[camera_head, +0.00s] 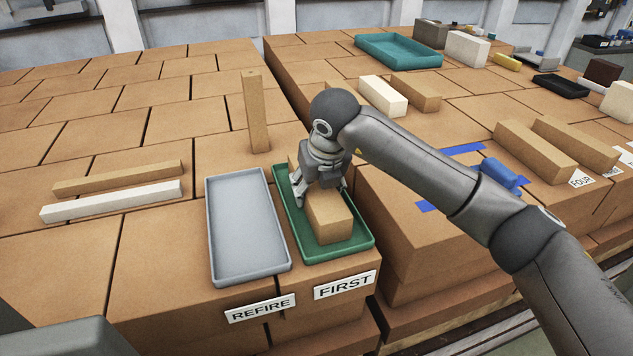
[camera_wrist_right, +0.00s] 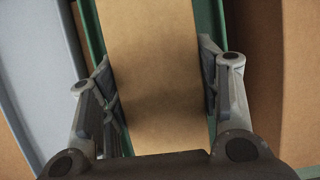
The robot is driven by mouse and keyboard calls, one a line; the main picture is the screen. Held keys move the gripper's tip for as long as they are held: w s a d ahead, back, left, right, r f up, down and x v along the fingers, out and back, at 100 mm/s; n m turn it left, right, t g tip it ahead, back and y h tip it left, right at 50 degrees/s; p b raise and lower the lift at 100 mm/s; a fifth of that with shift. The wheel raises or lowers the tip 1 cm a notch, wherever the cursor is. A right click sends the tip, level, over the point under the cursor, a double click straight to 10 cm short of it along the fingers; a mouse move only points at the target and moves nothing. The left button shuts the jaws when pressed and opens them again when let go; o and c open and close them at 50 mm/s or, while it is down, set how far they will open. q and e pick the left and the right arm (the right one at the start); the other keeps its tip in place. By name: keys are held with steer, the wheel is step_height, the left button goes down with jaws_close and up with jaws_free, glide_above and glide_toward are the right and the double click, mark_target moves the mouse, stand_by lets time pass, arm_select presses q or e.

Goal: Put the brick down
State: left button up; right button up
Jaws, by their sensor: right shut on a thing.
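A tan brick (camera_head: 330,217) lies lengthwise in the green tray (camera_head: 364,240) behind the FIRST label (camera_head: 345,285). My right gripper (camera_head: 320,190) comes down over the brick from above and is shut on its sides. In the right wrist view the brick (camera_wrist_right: 155,75) fills the space between the two fingers (camera_wrist_right: 160,90), with a strip of green tray (camera_wrist_right: 208,20) beside it. Whether the brick's underside touches the tray floor is hidden. My left gripper does not show.
An empty grey tray (camera_head: 245,228) with a REFIRE label (camera_head: 260,308) stands just left of the green tray. An upright tan bar (camera_head: 256,112) stands behind. A tan bar (camera_head: 118,178) and a white bar (camera_head: 112,202) lie at left. A blue object (camera_head: 503,176) lies right of my arm.

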steer(key=shift+a, duration=0.1)
steer(key=o, duration=1.5)
steer(key=shift+s+r, duration=0.1)
steer(key=shift+r, duration=0.15)
steer(key=b+v, duration=0.4)
steer(key=v, duration=0.6)
steer(key=shift+s+r, duration=0.2)
steer(key=shift+r, duration=0.1)
steer(key=shift+s+r, duration=0.15)
steer(key=shift+r, duration=0.25)
